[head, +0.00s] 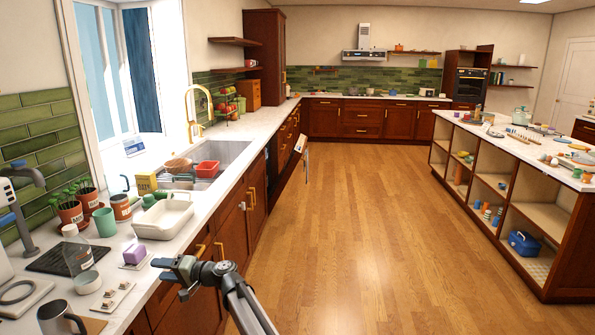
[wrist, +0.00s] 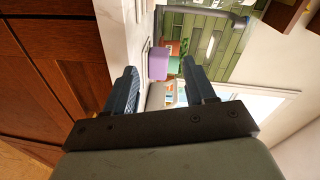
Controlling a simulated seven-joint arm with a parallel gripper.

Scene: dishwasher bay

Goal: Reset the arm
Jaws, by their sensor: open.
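My gripper (head: 172,270) is at the end of my arm, in front of the left counter's edge. In the wrist view my gripper (wrist: 160,90) shows two blue-grey fingers spread wide apart with nothing between them that they touch. A purple block-like item (head: 135,254) sits on the counter just beyond the gripper in the head view. It also shows in the wrist view (wrist: 157,64), farther off and apart from the fingers.
The white counter (head: 206,200) holds a white dish (head: 163,220), potted plants, a metal mug (head: 60,318) and a sink (head: 225,152). An island with shelves (head: 540,190) stands at right. The wooden floor (head: 350,230) between is clear.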

